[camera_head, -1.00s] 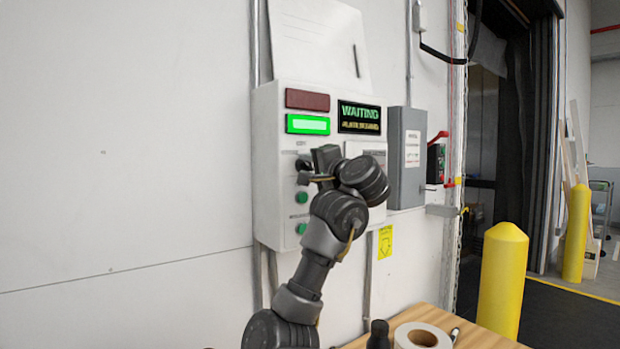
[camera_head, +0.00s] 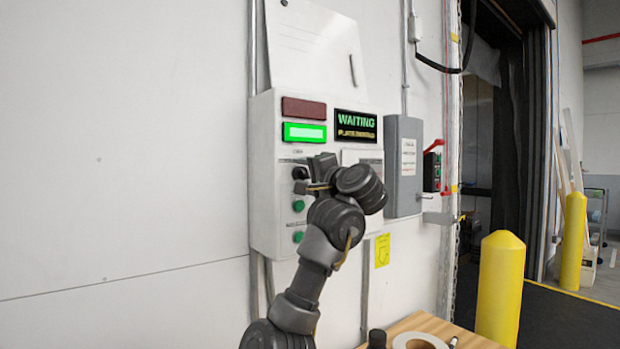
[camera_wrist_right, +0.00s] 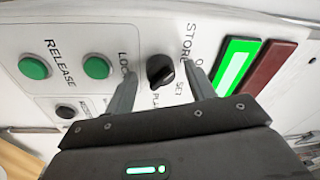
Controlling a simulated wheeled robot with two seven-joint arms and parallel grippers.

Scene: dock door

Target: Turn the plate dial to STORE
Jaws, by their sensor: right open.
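The plate dial is a small black round knob on the white control panel (camera_head: 262,190). It shows in the right wrist view (camera_wrist_right: 160,71), below the printed STORE label and near the SET label. I cannot tell for sure which mark the knob points to. My right gripper (camera_head: 305,187) is at the panel's left column of controls, with the dial (camera_head: 300,173) just beyond it. In the wrist view the open fingers (camera_wrist_right: 159,78) stand on either side of the dial, with gaps visible between them and the knob. My left gripper is not in view.
Green buttons (camera_wrist_right: 97,67) sit beside the dial, one labelled RELEASE (camera_wrist_right: 36,67). A lit green lamp (camera_head: 304,133), a dark red lamp (camera_head: 304,108) and a WAITING display (camera_head: 356,124) are above. A grey box (camera_head: 404,165) and yellow bollard (camera_head: 500,285) stand to the right.

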